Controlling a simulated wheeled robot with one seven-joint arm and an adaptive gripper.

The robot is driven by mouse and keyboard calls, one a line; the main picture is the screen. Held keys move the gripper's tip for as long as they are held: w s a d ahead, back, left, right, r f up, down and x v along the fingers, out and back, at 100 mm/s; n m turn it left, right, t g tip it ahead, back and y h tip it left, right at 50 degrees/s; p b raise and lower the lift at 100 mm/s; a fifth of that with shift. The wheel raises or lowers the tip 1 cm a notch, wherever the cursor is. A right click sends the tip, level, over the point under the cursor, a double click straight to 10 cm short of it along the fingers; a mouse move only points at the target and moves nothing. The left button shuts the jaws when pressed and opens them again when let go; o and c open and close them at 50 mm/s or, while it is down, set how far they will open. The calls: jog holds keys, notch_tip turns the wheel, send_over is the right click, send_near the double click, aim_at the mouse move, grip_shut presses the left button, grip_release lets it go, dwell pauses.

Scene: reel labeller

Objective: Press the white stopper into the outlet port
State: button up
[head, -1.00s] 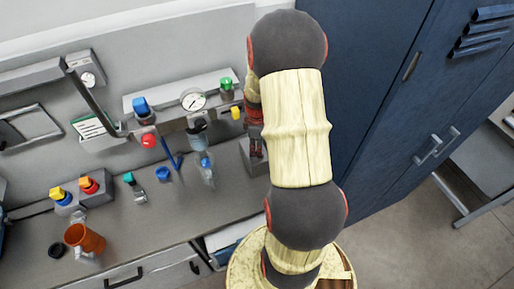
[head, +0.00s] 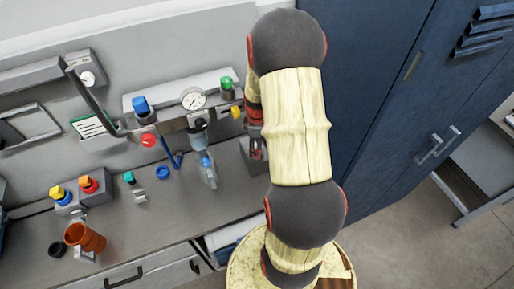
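I cannot make out a white stopper in the head view. A grey manifold (head: 172,122) is fixed along the wall above the bench; which of its openings is the outlet port I cannot tell. It carries a blue knob (head: 140,105), a round gauge (head: 193,99), a green knob (head: 226,83), a red cap (head: 149,140) and a yellow cap (head: 236,112).
A clear bottle with a blue top (head: 208,172) stands below the manifold. A blue cap (head: 163,172), a teal-topped fitting (head: 134,186), an orange cup (head: 86,238) and a black ring (head: 56,249) are on the grey bench (head: 180,215). A blue cabinet (head: 375,90) stands at right.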

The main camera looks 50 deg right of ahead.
notch_tip(320, 180, up, 12)
dwell(0.6)
dwell(0.5)
jog(key=s+a+r+m+t+b, duration=0.2)
jog(key=a+r+b, duration=0.1)
jog(key=a, duration=0.7)
jog(key=s+a+r+m+t+b, duration=0.1)
jog(key=s+a+r+m+b, duration=0.1)
jog(key=a, duration=0.9)
jog(key=s+a+r+m+t+b, duration=0.2)
jog(key=a+b, duration=0.3)
jog(key=a, duration=0.5)
jog(key=shift+s+a+r+t, duration=0.2)
jog(key=shift+s+r+t, duration=0.1)
jog(key=shift+s+r, duration=0.55)
